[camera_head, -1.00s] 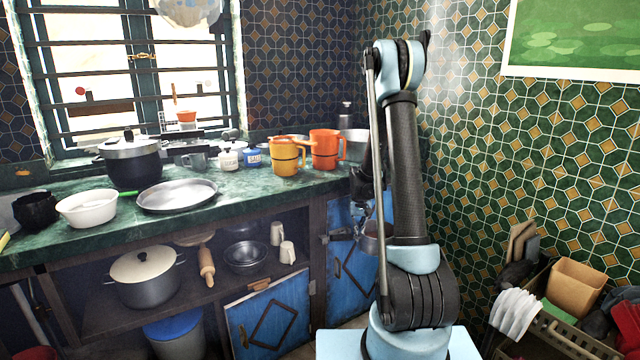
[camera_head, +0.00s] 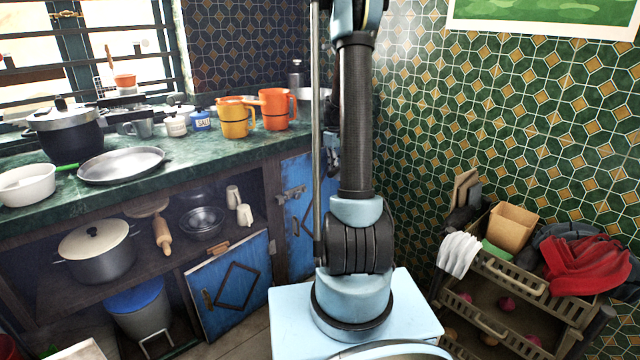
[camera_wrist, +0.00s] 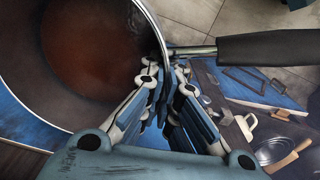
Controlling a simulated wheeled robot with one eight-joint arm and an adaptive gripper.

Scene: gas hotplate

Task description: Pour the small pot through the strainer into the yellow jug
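The small pot (camera_wrist: 85,55) fills the upper left of the wrist view, with reddish-brown liquid inside. Its metal stem and black handle (camera_wrist: 270,47) point right. My gripper (camera_wrist: 166,72) has its fingers close together at the pot's rim, where the handle joins; it appears shut on the pot. In the head view, my arm hides the gripper and pot. The yellow jug (camera_head: 236,124) stands upright on the counter. The strainer (camera_head: 237,100) seems to rest across its top, but is too small to make out clearly.
An orange jug (camera_head: 275,112) stands right beside the yellow jug. The green counter (camera_head: 200,150) also holds a flat pan (camera_head: 122,164), a dark cooker (camera_head: 65,135) and a white bowl (camera_head: 27,184). A blue cabinet door (camera_head: 236,284) hangs below. A crate rack (camera_head: 510,280) stands at the right.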

